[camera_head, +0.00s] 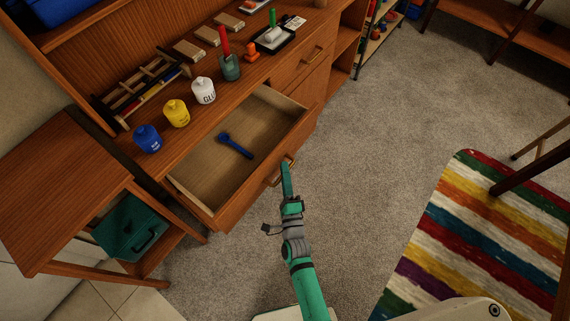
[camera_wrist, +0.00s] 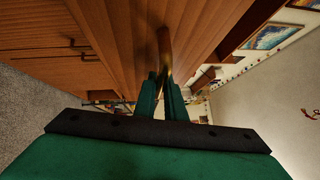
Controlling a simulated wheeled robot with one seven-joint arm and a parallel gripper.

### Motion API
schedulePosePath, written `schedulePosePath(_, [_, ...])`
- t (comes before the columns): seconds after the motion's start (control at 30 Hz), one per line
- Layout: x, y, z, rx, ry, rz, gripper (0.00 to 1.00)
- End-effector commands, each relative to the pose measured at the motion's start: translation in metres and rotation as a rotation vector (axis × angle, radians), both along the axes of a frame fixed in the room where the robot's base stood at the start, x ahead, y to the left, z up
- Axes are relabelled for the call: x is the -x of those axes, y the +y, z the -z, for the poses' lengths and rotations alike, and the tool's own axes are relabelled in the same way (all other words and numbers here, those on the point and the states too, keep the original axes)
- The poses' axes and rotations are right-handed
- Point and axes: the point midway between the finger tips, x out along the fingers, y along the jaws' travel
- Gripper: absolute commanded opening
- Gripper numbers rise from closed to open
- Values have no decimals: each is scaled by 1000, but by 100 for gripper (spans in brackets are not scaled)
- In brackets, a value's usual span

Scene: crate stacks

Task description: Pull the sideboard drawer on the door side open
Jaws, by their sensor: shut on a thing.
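The wooden sideboard (camera_head: 300,90) stands at the upper left in the head view. Its near drawer (camera_head: 205,212) is pulled well out, with its pale inside showing. A blue tool (camera_head: 235,146) lies on the drawer floor. The drawer's brass handle (camera_head: 277,180) is on its front. My green gripper (camera_head: 287,170) is at this handle, outside the drawer front. In the wrist view, my fingers (camera_wrist: 161,88) are shut on the handle bar (camera_wrist: 164,50). A second drawer farther right has a handle (camera_head: 313,56) and looks closed.
Blue, yellow and white bottles (camera_head: 176,113) and a cup holding a red stick (camera_head: 229,67) stand on the sideboard top. A small table (camera_head: 70,190) with a green case (camera_head: 130,228) is at left. A striped rug (camera_head: 470,235) lies at right. Grey carpet between is clear.

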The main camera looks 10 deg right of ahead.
Motion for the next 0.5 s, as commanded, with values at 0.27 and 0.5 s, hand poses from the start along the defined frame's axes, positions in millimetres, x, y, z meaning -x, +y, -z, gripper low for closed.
schedulePosePath(0.27, [5,3,0,1,1,-17,0])
schedulePosePath(0.5, [5,3,0,0,1,-16,0])
